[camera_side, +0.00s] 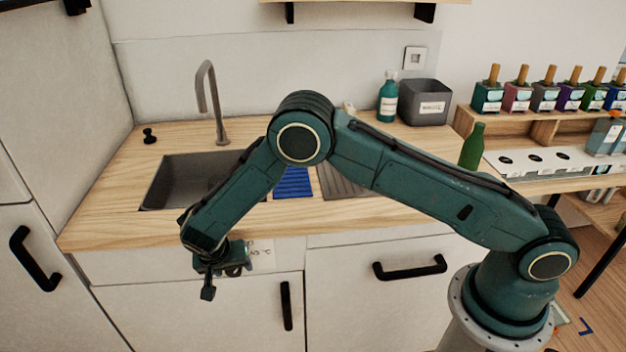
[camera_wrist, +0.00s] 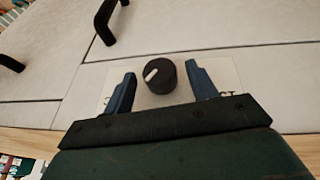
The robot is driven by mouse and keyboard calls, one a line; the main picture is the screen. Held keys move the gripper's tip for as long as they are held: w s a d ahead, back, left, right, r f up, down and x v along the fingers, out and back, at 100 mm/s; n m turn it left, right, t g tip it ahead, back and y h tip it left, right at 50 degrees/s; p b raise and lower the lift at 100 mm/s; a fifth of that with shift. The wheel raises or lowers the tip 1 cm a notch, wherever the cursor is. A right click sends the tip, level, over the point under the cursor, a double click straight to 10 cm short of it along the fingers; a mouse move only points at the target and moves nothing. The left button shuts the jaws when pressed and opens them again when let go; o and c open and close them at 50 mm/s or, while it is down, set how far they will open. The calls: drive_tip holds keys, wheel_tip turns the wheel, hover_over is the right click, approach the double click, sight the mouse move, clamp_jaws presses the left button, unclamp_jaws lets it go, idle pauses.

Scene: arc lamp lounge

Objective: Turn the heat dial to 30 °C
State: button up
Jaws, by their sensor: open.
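The heat dial (camera_wrist: 160,77) is a round black knob with a pale pointer mark, in the middle of the wrist view. It sits on a white label plate (camera_wrist: 226,72) on the cabinet front, and the plate's lettering is mostly covered by my fingers. My gripper (camera_wrist: 160,84) is open, with one blue finger on each side of the dial and a visible gap to it. In the side view my gripper (camera_side: 222,272) is at the cabinet front below the counter edge. There it hides most of the dial, and part of the label plate (camera_side: 263,254) shows beside it.
The wooden counter (camera_side: 110,205) with a dark sink (camera_side: 165,183) and tall faucet (camera_side: 213,100) lies above. Black handles (camera_side: 287,305) stick out from the cabinet fronts nearby. A teal bottle (camera_side: 388,98) and a grey bin (camera_side: 425,102) stand at the back of the counter.

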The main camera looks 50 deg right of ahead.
drive_tip(key=shift+s+d+r+t+y, duration=0.1)
drive_tip(key=shift+s+r+t+y, duration=0.05)
drive_tip(key=shift+t+y, duration=0.4)
drive_tip(key=v, duration=1.4)
drive_tip(key=s+d+r+n+y, duration=0.1)
drive_tip(key=s+d+r, duration=0.2)
drive_tip(key=d+r, duration=0.2)
drive_tip(key=s+d+r+n, duration=0.1)
drive_tip(key=s+d+r, duration=0.2)
drive_tip(key=d+r, duration=0.3)
drive_tip(key=shift+s+r+n+y, duration=0.3)
drive_tip(key=shift+s+r+y, duration=0.05)
drive_tip(key=shift+r, duration=1.85)
